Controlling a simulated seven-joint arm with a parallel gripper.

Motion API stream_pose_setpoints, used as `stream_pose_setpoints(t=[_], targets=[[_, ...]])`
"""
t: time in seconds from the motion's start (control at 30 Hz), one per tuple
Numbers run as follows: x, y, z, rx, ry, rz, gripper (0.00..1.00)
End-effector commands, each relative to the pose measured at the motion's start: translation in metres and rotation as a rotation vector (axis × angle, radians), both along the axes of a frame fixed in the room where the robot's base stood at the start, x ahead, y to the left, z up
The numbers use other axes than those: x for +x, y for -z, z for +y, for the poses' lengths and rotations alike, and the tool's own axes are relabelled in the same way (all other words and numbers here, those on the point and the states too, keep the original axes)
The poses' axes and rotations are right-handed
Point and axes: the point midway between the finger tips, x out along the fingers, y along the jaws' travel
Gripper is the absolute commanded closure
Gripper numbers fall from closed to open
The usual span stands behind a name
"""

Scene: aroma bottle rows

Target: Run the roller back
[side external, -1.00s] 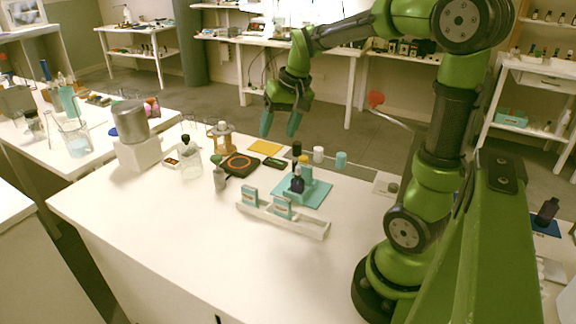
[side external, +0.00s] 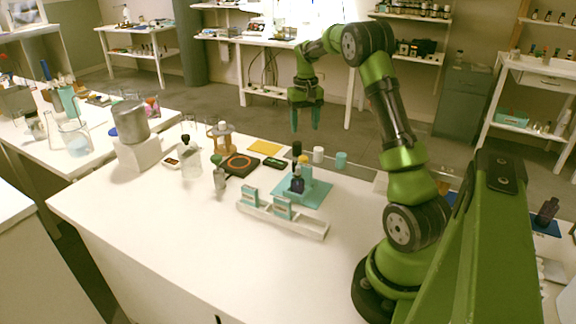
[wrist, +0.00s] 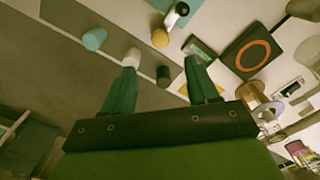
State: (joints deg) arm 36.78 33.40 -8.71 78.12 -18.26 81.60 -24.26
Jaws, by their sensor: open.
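My gripper (side external: 305,119) is open and empty, pointing down in the air at the far side of the bench. Its two teal fingers are spread in the wrist view (wrist: 160,72). I cannot tell for sure which thing is the roller. Behind stand a black cylinder (side external: 297,149), a white cylinder (side external: 318,154) and a teal cylinder (side external: 341,159). The wrist view shows the black (wrist: 164,76), white (wrist: 132,57) and teal (wrist: 94,39) ones.
A white rail (side external: 310,228) with two small teal-and-white boxes stands in front of the mat. A black hotplate (side external: 239,165), a yellow sheet (side external: 265,148), a flask (side external: 191,163) and a wooden stand (side external: 220,138) are to the left. The front of the bench is clear.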

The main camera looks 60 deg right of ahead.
Motion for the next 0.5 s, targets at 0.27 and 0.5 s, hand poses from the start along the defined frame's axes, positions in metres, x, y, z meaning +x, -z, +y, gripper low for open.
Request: stream_pose_setpoints(t=[0.27, 0.5], targets=[[-0.001, 0.063, 0.001, 0.004, 0.000, 0.004, 0.41], [0.000, 0.101, 0.000, 0.001, 0.001, 0.001, 0.41]])
